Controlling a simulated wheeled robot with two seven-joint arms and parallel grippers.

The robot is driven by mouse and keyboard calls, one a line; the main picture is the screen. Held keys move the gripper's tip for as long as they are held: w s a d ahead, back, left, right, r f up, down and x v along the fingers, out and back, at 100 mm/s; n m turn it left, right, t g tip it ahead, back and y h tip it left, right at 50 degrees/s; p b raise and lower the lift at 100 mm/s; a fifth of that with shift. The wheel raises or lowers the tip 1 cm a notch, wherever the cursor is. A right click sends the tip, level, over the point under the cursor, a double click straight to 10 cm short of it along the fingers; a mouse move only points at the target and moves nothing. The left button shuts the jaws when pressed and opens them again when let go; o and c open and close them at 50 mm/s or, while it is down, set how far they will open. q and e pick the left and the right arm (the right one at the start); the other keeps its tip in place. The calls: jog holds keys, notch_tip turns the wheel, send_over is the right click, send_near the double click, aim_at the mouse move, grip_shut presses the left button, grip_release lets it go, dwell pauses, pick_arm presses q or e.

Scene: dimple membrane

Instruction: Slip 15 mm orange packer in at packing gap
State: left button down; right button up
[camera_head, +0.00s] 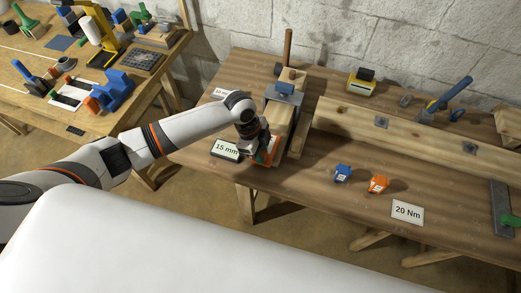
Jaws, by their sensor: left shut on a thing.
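My left gripper (260,149) is at the front left of the right-hand workbench, shut on the orange packer (273,151). The packer shows as a thin orange edge beside the fingers; the rest of it is hidden. It is at the near end of a wooden block assembly (287,110). Whether the packer touches the wood or is inside a gap, I cannot tell. The packing gap itself is not clearly visible. A "15 mm" label (226,149) is just left of the gripper. My right gripper is not in view.
A long timber beam (400,138) lies right of the blocks. A blue block (342,173), an orange block (378,184) and a "20 Nm" card (407,212) are in front of it. A blue-handled tool (448,95) is behind. A second bench (30,75) with tools stands left.

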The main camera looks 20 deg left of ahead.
aim_at(271, 143)
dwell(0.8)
pick_arm(q)
jog(key=shift+w, duration=0.2)
jog(key=shift+w, duration=0.3)
jog(key=shift+w+b, duration=0.4)
jog(key=shift+w, duration=0.55)
jog(key=shift+w+d, duration=0.1)
jog(key=shift+w, duration=0.2)
jog(key=shift+p, duration=0.3)
dwell(1.1)
jog(key=shift+w+b, duration=0.9)
jog(key=shift+w, duration=0.6)
